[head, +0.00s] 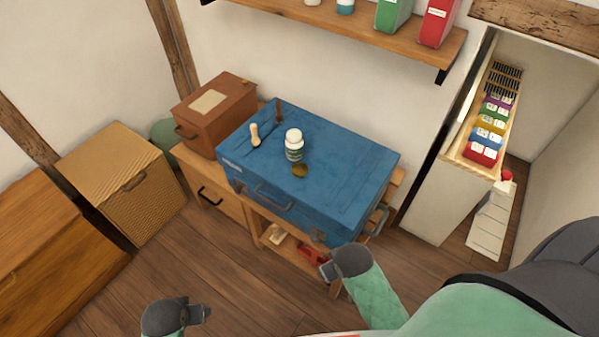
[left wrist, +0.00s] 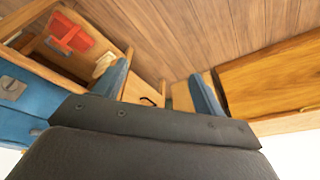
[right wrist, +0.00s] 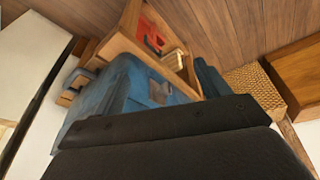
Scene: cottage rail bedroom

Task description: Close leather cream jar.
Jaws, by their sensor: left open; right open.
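A small white jar (head: 294,138) with a green label stands upright on the blue trunk (head: 350,165). A small olive-brown round piece (head: 300,170) lies just in front of it; I cannot tell for sure whether it is the jar's lid. My left gripper (head: 206,313) is open and empty, low over the floor in front of the trunk. Its spread fingers also show in the left wrist view (left wrist: 163,90). My right gripper (head: 326,271) is open and empty, in front of the trunk's near right side. The jar is out of both wrist views.
A cream-coloured tool (head: 254,134) and a dark brown stick-like piece (head: 278,110) are on the trunk's left part. The trunk rests on a wooden bench (head: 222,196), with a brown box (head: 215,112) at its left. A shelf (head: 340,33) hangs above.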

